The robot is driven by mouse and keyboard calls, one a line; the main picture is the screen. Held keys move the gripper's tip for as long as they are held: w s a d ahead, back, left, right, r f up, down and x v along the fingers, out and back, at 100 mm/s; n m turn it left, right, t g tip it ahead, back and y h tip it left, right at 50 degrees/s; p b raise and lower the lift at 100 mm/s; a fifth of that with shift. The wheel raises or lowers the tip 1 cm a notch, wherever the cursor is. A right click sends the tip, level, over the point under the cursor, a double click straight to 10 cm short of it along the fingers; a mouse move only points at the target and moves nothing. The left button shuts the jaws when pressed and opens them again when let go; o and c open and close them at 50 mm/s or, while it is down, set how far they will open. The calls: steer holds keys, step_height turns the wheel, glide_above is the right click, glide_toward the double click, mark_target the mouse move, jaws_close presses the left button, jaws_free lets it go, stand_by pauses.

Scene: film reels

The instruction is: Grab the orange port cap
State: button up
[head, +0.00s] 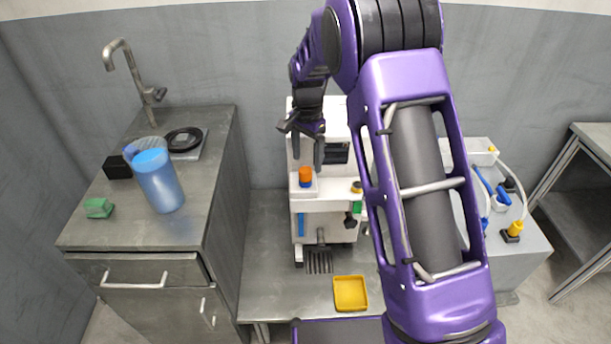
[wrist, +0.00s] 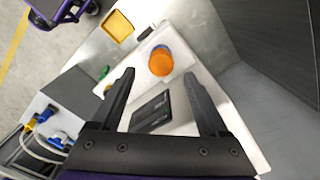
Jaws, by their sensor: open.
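The orange port cap (head: 306,175) sits upright on a small ledge at the left front of the white machine (head: 338,204). In the wrist view the orange cap (wrist: 161,62) shows as a round orange top, beyond and between the fingertips. My gripper (head: 306,150) is above the cap, with its fingers pointing down and apart. In the wrist view my gripper (wrist: 158,75) is open, with nothing between its two dark fingers. The cap looks clear of both fingers.
A yellow tray (head: 350,293) lies on the bench before the machine. A blue pitcher (head: 158,180), a green block (head: 98,208) and a black box (head: 117,167) stand on the left counter. A grey unit with hoses (head: 515,245) stands right. My arm hides part of the machine.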

mark_target(305, 170)
steer(key=f, duration=0.4)
steer(key=shift+s+a+f+b, duration=0.1)
steer(key=shift+a+f+b, duration=0.15)
steer(key=shift+b, duration=0.05)
jaws_close()
